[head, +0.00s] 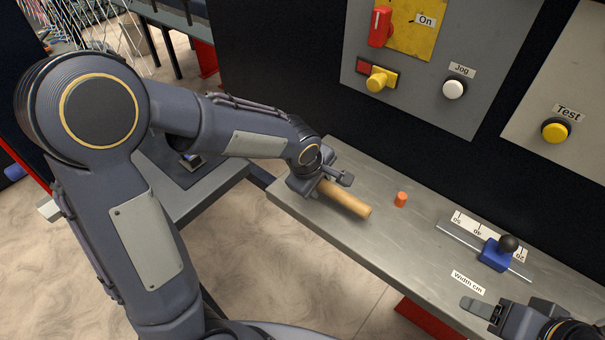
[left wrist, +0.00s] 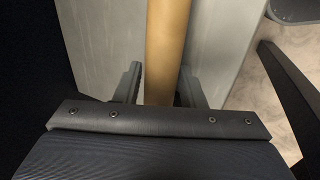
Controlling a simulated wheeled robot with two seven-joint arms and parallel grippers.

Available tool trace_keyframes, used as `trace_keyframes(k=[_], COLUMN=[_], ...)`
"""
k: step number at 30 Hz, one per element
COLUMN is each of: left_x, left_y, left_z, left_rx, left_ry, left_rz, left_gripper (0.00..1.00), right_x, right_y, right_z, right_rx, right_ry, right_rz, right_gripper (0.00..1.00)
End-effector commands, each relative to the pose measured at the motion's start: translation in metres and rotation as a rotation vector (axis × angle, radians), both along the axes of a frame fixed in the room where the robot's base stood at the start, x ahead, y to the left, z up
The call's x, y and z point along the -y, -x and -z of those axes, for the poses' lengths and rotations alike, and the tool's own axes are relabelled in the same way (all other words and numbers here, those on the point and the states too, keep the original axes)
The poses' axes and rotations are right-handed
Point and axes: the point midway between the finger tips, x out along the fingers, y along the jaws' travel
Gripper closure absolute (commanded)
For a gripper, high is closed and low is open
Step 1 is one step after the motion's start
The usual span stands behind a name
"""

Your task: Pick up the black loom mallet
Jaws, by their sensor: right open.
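The loom mallet shows as a tan wooden handle (head: 345,199) near the left end of the grey bench; it also shows in the left wrist view (left wrist: 166,45). No black head is visible; the gripper hides that end or it blends with the dark fingers. My left gripper (head: 324,184) is low over the bench at the handle's left end. I cannot tell whether the mallet is off the bench. My right gripper (head: 482,309) is open and empty at the lower right.
An orange cylinder (head: 400,199) stands on the bench (head: 300,205) just right of the handle. Further right is a blue slider with a black knob (head: 496,252) on a scale rail. A control panel (head: 430,60) with switches and buttons rises behind. Bare bench lies in front.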

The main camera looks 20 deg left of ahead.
Motion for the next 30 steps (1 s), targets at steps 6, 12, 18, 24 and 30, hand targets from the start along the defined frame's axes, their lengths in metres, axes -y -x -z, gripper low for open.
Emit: trace_keyframes(k=[6, 12, 18, 24, 30], left_x=[0.0, 0.0, 0.0, 0.0, 0.0], left_y=[0.0, 0.0, 0.0, -0.001, -0.001], left_z=[0.0, 0.0, -0.001, -0.006, -0.029], left_rx=[0.0, 0.0, 0.002, 0.003, 0.007], left_ry=[0.0, 0.0, 0.001, 0.0, 0.0], left_rz=[0.0, 0.0, 0.0, 0.001, 0.0], left_gripper=[0.77, 1.0, 1.0, 1.0, 1.0], right_x=[0.0, 0.0, 0.0, 0.0, 0.0], right_y=[0.0, 0.0, 0.0, 0.0, 0.0], right_z=[0.0, 0.0, 0.0, 0.0, 0.0], right_rx=[0.0, 0.0, 0.0, 0.0, 0.0], right_ry=[0.0, 0.0, 0.0, 0.0, 0.0], right_rz=[0.0, 0.0, 0.0, 0.0, 0.0], right_gripper=[0.45, 0.45, 0.45, 0.45, 0.45])
